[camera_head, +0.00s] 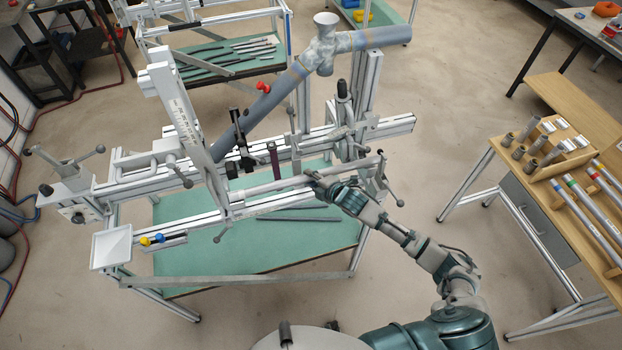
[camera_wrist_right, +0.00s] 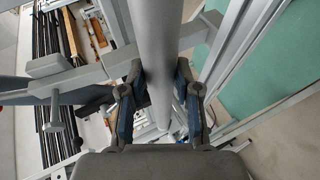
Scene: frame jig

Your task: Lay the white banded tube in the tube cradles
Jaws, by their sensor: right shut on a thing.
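A pale tube (camera_head: 268,186), which I take to be the white banded tube, lies nearly level along the front of the frame jig (camera_head: 180,207). My right gripper (camera_head: 318,181) is shut on it near its middle. In the right wrist view the tube (camera_wrist_right: 159,50) runs between the two fingers of my right gripper (camera_wrist_right: 158,95). No band shows clearly. The tube cradles are hard to make out among the clamps; I cannot tell whether the tube touches them. My left gripper is not in view.
A wooden table (camera_head: 560,190) at right holds several banded tubes (camera_head: 597,213) and a block of short pieces (camera_head: 546,148). A large blue-grey tube (camera_head: 265,103) slants above the jig. A white tray (camera_head: 111,248) sits at its front left corner. Floor right of the jig is clear.

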